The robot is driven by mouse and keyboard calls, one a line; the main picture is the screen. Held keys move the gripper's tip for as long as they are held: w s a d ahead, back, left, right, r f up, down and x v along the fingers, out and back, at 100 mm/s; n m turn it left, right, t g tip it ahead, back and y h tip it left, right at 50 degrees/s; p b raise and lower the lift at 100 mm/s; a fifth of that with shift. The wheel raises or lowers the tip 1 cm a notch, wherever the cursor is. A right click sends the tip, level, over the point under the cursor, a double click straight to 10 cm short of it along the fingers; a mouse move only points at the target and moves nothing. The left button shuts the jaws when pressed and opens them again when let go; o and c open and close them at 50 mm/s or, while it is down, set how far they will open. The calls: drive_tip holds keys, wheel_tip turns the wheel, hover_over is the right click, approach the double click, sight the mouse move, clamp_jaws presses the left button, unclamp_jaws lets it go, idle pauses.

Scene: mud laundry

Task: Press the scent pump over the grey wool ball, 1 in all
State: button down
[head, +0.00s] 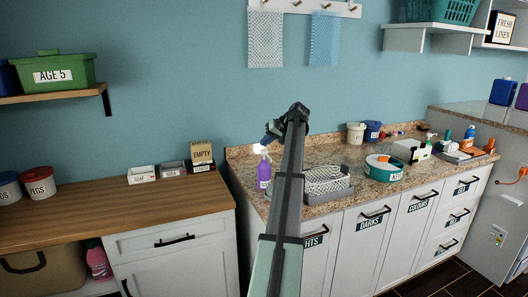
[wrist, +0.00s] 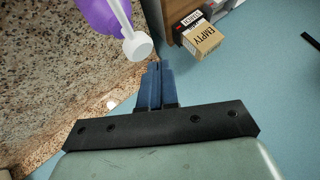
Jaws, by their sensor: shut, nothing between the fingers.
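The purple pump bottle (head: 264,174) stands upright near the left end of the granite counter, its white pump head (head: 259,150) on top. In the wrist view the purple bottle (wrist: 97,14) is at the top left, with its white pump part (wrist: 137,45) just left of and beyond my fingertips. My gripper (head: 268,139) is shut and empty, close above the pump head; in the wrist view its blue fingers (wrist: 156,68) are together. A small gap shows between fingers and pump there; contact cannot be told. I cannot make out the grey wool ball in either view.
A patterned basket (head: 325,174) stands right of the bottle, partly behind my arm. A round teal container (head: 383,167) is further right. Several bottles and pots crowd the counter's right. The EMPTY box (head: 201,153) stands left, on the wooden top (head: 120,212), which has free room.

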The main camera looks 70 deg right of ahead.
drive_tip(key=shift+f, duration=0.15)
drive_tip(key=shift+f, duration=0.3)
drive_tip(key=shift+f, duration=0.95)
idle(1.6)
drive_tip(key=shift+r, duration=1.35)
drive_tip(key=shift+r, duration=2.5)
